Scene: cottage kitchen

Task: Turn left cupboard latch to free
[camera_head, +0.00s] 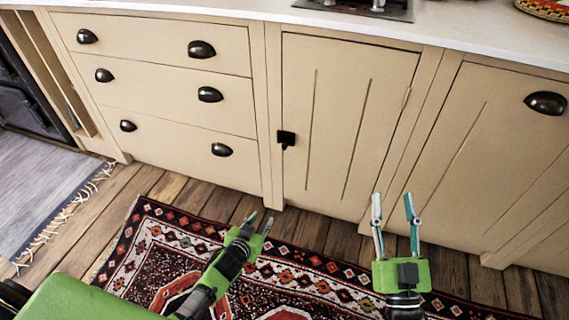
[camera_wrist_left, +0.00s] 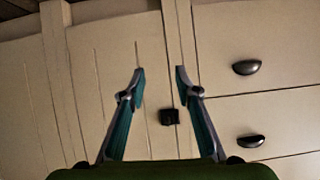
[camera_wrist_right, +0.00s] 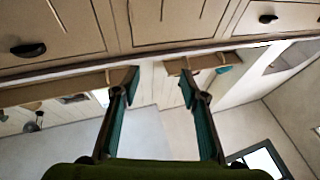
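The left cupboard door (camera_head: 345,125) is cream with vertical grooves and looks closed. Its small black latch (camera_head: 286,138) is on the door's left edge, beside the drawers. My left gripper (camera_head: 259,218) is open and empty, below and a little left of the latch in the head view. In the left wrist view the latch (camera_wrist_left: 169,116) shows between the open fingers (camera_wrist_left: 160,74), apart from them. My right gripper (camera_head: 394,205) is open and empty in front of the cupboards, right of the latch. It is also open in the right wrist view (camera_wrist_right: 164,80).
Drawers with black cup handles (camera_head: 202,50) stand left of the door. Another cupboard door with a cup handle (camera_head: 546,103) is at the right. A pale countertop (camera_head: 450,35) runs above. A patterned rug (camera_head: 130,245) lies on the plank floor.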

